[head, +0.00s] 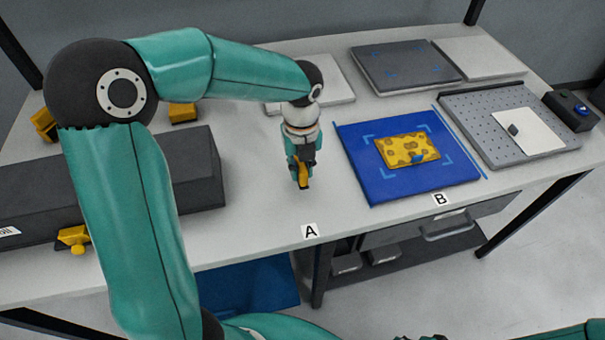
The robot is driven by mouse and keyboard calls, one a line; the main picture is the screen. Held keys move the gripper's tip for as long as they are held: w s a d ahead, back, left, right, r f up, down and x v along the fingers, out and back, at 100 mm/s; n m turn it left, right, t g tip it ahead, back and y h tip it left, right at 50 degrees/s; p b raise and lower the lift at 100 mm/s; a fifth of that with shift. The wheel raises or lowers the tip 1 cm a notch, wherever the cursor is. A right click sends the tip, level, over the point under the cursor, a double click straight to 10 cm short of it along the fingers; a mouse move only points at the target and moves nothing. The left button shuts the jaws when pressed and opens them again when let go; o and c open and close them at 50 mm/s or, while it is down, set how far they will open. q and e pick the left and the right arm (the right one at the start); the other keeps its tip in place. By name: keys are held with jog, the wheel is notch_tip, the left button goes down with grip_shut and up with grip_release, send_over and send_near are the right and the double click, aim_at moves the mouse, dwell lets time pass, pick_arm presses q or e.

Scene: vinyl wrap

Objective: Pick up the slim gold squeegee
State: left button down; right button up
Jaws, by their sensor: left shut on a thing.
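My left gripper (301,160) points down over the pale table behind the label A. It is shut on the slim gold squeegee (303,177), which shows as a narrow gold piece between the dark fingers. Part of the squeegee is hidden by the fingers. I cannot tell whether its lower end touches the table. My right gripper does not show clearly; only a bit of teal arm is at the bottom right edge.
A blue mat (357,178) bears a yellow patterned sheet (402,147) with a small blue piece (419,158) on it. A perforated grey plate (480,128) lies to its right. A long dark box (193,165) is at left. Bare table (262,210) surrounds the gripper.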

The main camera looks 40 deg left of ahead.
pick_arm(q)
notch_tip(320, 180, up, 17)
jog(key=p, duration=0.1)
dwell(0.3)
jog(key=c, duration=1.6)
grip_release()
grip_shut()
jog(key=shift+f, duration=0.1)
